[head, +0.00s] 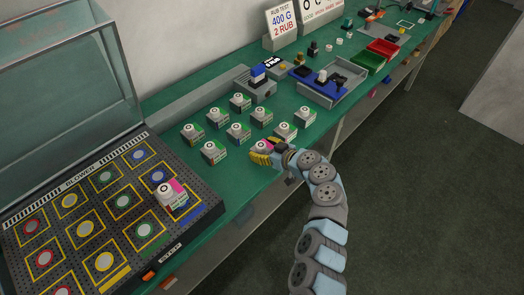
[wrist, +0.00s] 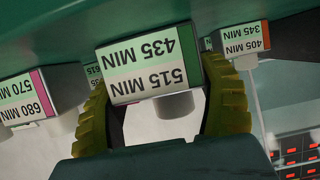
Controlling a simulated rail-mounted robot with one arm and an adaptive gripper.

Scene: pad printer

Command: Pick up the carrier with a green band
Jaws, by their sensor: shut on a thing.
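In the wrist view, which looks upside down, a grey carrier (wrist: 150,65) with a pale green label reading 435 MIN and 515 MIN sits between my yellow fingers. A narrow dark green strip shows at the label's right edge. My gripper (wrist: 160,108) is shut on this carrier, one finger on each side. In the head view my gripper (head: 268,156) is low at the front edge of the carrier group on the green bench. The held carrier (head: 264,146) is partly hidden there by the fingers. I cannot tell whether it is clear of the bench.
Several other carriers stand close behind, including one (head: 213,152) to the left. A pink-striped carrier (wrist: 30,98) and an orange-striped carrier (wrist: 245,40) flank mine. A perforated panel (head: 118,250) with coloured circles holds one pink-banded carrier (head: 172,194). A blue-and-grey fixture (head: 328,84) stands behind.

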